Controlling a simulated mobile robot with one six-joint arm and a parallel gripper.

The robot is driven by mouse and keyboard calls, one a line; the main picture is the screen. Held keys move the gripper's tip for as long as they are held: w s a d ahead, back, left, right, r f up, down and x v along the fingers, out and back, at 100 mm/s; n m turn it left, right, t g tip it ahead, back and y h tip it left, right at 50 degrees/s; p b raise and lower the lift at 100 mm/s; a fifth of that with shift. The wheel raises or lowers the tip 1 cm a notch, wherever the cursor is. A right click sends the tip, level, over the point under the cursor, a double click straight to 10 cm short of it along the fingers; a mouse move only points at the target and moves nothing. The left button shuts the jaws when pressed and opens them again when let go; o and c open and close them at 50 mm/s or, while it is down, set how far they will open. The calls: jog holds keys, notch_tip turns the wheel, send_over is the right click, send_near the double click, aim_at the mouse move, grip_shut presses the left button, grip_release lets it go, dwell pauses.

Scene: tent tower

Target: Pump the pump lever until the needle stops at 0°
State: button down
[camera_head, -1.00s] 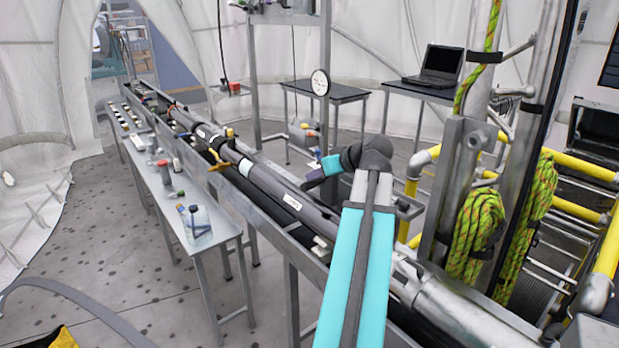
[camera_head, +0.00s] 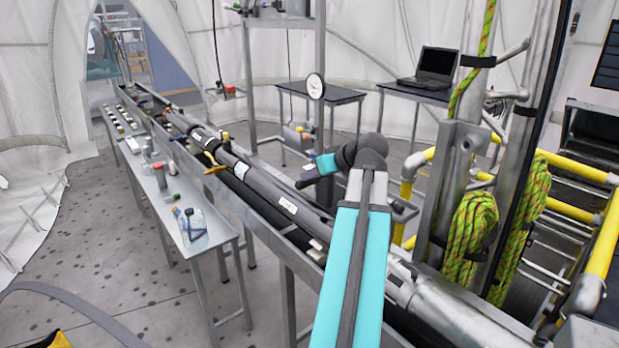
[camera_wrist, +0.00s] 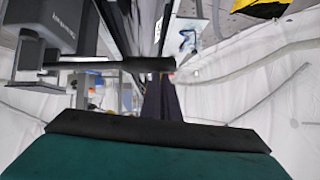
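A round white dial gauge (camera_head: 316,86) stands on the metal frame behind the long pipe; its needle reading is too small to tell. My arm's dark end with my gripper (camera_head: 306,181) hangs above the pipe, below and left of the gauge; its fingers are not clear. In the wrist view a dark horizontal bar (camera_wrist: 120,64) juts from a grey housing (camera_wrist: 55,35); it may be the pump lever, but I cannot be sure. A black edge and a teal surface of my own arm fill the bottom of that view. No grip on the bar can be made out.
The long grey pipe (camera_head: 265,182) lies in a metal trough. A narrow side table (camera_head: 212,243) with a clear container (camera_head: 192,228) runs along its left. A laptop (camera_head: 437,62) sits on a back table. Yellow rails (camera_head: 575,169) and coiled ropes (camera_head: 468,240) stand at right. The floor at left is open.

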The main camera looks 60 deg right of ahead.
jog(key=w+a+r+b+v, duration=0.1)
jog(key=v, duration=1)
jog(key=shift+a+b, duration=0.3)
jog(key=shift+r, duration=0.15)
